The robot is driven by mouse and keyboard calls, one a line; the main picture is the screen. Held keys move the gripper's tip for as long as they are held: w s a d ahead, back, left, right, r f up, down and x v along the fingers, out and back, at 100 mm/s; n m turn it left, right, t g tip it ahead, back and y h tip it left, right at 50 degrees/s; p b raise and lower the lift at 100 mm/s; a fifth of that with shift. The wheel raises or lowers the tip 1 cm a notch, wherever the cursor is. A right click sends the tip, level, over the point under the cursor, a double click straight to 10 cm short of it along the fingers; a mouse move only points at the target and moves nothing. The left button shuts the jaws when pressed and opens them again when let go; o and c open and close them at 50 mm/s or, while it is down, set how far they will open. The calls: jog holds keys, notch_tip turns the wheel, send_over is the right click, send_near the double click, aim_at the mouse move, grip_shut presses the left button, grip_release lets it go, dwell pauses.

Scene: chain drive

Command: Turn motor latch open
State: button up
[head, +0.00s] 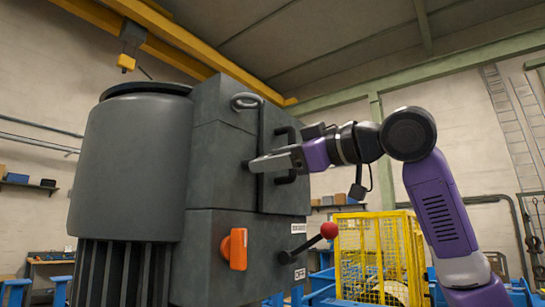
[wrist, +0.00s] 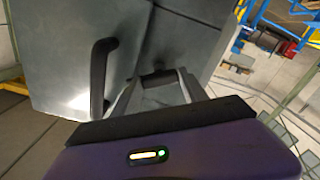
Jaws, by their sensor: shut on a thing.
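A dark grey machine housing (head: 233,120) stands at centre-left in the head view, beside a large round motor body (head: 135,150). My gripper (head: 258,164) reaches in from the right, its fingers at the edge of the housing's upper part. The wrist view shows the fingers (wrist: 158,88) closed around a small dark piece, which I take as the motor latch (wrist: 157,76). Most of the latch is hidden by the fingers, so its angle is unclear. A black bar handle (wrist: 99,75) is beside the fingers, apart from them in the wrist view.
Below on the housing are an orange handle (head: 237,249) and a lever with a red ball (head: 328,230). A metal ring (head: 246,101) is above my gripper. A yellow cage (head: 375,255) stands behind at right. A hoist hook (head: 126,62) hangs upper left.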

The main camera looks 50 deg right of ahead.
jog(key=n+p, duration=0.1)
jog(key=n, duration=1)
jog(key=shift+f+n, duration=0.1)
jog(key=shift+n, duration=0.3)
dwell(0.3)
jog(key=o, duration=1.4)
jog(key=s+b, duration=0.2)
jog(key=s, duration=0.5)
jog(key=shift+s+d, duration=0.1)
jog(key=shift+s, duration=0.3)
